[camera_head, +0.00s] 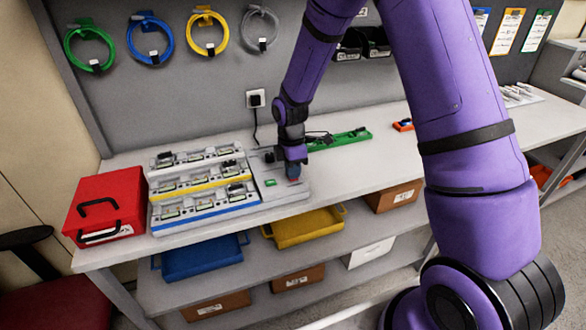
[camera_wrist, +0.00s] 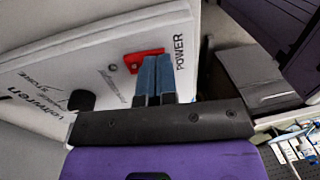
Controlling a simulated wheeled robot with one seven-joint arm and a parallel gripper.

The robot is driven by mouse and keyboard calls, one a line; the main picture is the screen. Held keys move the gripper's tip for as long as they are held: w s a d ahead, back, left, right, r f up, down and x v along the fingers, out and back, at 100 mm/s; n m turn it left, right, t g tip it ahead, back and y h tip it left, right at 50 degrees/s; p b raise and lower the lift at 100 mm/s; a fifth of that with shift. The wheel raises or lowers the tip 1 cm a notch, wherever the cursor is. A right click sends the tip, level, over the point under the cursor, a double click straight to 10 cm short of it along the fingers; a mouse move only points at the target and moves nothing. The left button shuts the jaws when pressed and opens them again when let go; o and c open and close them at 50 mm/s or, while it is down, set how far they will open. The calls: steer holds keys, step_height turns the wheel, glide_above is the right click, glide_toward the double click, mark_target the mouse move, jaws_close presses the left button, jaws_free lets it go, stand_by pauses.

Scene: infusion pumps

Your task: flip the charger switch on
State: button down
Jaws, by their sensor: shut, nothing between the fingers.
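The charger (camera_head: 290,196) is a light grey unit on the bench with a flat panel at its right. In the wrist view its panel (camera_wrist: 60,68) carries a red switch (camera_wrist: 136,62) beside the printed word POWER. A black knob (camera_wrist: 81,100) sits further left on the panel. My gripper (camera_wrist: 157,60) has its two blue fingers shut together with nothing between them. The fingertips are right at the red switch and cover part of it; I cannot tell whether they touch. In the head view my gripper (camera_head: 293,172) is low over the panel, hiding the switch.
Rows of pump-like modules (camera_head: 205,203) with blue and yellow strips stand left of the panel. A red case (camera_head: 103,205) is at the far left. A green strip (camera_head: 345,138) lies behind my gripper. A wall socket (camera_head: 256,98) has a black cable.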

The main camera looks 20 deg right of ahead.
steer(key=shift+s+f, duration=0.1)
steer(key=shift+f, duration=0.1)
stand_by(0.3)
steer(key=shift+w+r, duration=0.3)
steer(key=shift+w, duration=0.5)
steer(key=shift+r, duration=0.1)
steer(key=shift+r, duration=0.25)
step_height(320, 180, up, 13)
steer(key=s, duration=0.1)
steer(key=shift+s, duration=0.35)
